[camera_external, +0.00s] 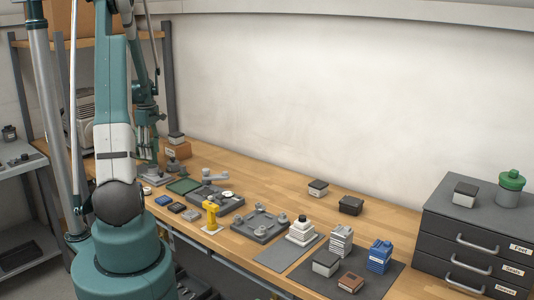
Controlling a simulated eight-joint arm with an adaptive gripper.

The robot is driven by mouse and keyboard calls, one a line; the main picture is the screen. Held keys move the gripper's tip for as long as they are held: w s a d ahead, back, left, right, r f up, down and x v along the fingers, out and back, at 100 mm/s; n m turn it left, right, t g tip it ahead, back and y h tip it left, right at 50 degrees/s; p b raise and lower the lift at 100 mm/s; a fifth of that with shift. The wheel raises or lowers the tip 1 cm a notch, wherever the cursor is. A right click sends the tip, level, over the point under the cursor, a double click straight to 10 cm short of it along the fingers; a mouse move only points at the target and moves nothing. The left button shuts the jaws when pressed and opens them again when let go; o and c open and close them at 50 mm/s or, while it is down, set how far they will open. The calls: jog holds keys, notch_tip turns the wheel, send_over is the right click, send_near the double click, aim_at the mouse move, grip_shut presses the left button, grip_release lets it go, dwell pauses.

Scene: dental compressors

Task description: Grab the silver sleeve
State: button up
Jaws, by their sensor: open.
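I cannot tell for certain which part is the silver sleeve. A silver-grey ribbed piece (341,241) stands upright on the dark mat at the right of the bench. Small grey round parts also sit on the grey fixture plate (259,224) and further left, too small to identify. My gripper (149,168) is at the far left end of the bench, pointing down, small and partly hidden behind my own arm. It is open, well away from the ribbed piece, and I see nothing held in it.
Dark blocks (350,205) lie near the wall. A drawer cabinet (480,238) stands at right. The bench's back strip is mostly clear.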

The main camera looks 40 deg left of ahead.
aim_at(153, 170)
jog(key=shift+f, duration=1.3)
jog(key=shift+f, duration=0.1)
jog(key=shift+d+f, duration=0.1)
jog(key=shift+f, duration=2.4)
jog(key=c, duration=1)
